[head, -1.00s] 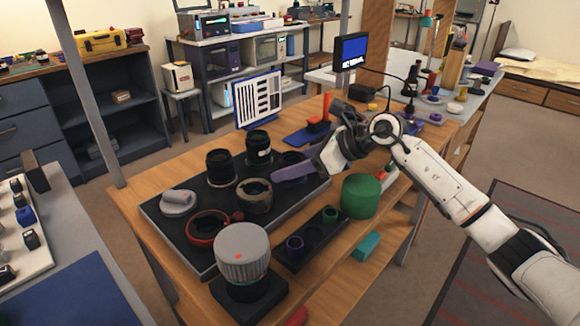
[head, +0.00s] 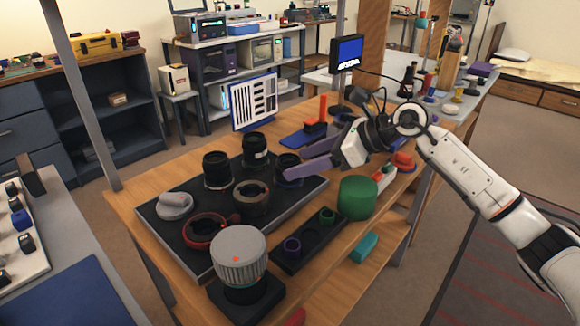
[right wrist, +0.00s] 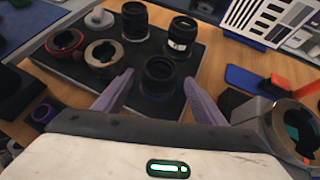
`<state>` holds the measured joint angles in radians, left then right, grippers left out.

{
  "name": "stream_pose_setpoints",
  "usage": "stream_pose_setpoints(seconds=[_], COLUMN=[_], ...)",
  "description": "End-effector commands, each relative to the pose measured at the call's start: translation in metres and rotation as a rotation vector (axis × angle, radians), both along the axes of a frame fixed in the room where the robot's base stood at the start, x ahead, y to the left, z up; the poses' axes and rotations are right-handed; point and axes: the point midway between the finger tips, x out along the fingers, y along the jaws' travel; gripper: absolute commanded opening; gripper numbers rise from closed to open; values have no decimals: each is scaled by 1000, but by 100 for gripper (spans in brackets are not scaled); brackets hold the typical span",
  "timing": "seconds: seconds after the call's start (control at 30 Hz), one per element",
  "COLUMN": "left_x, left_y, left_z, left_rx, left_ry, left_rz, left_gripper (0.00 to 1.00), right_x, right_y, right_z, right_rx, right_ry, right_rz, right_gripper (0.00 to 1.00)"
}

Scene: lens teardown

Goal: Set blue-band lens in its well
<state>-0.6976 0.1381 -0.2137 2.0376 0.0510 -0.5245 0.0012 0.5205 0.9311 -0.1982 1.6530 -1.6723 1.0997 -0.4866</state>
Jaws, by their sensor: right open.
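A dark lens barrel (head: 289,168) stands upright at the back right of the black mat (head: 158,226). It also shows in the right wrist view (right wrist: 158,76); I cannot make out a clear blue band on it. My right gripper (head: 290,162) is open and empty, its two purple fingers spread on either side of the barrel's near side. In the right wrist view the fingers (right wrist: 158,92) are apart, with a gap to the barrel. My left gripper is out of view.
Two more tall black barrels (head: 217,170) (head: 256,150), a brown-ringed barrel (head: 251,197), a red ring (head: 205,230) and a grey piece (head: 175,205) crowd the mat. A large ribbed grey cylinder (head: 239,258) and a green cylinder (head: 357,197) stand nearby.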

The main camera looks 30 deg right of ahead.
Motion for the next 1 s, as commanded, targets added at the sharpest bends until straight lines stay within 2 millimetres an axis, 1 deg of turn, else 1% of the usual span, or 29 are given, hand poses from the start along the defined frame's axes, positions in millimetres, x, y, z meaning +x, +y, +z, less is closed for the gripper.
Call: stream_pose_setpoints(seconds=[0.03,0.2,0.4,0.53,1.0], left_x=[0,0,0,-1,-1], left_y=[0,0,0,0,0], left_z=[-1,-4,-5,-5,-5], left_rx=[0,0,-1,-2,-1], left_ry=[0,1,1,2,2], left_rz=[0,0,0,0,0], left_gripper=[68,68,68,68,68], right_x=[-9,-29,-42,-44,-44], right_y=[-7,-24,-34,-35,-35], right_z=[6,23,35,38,38], right_rx=[-7,-5,-2,0,0], right_ry=[1,3,2,1,1], right_rz=[0,0,1,2,2], right_gripper=[64,64,64,64,64])
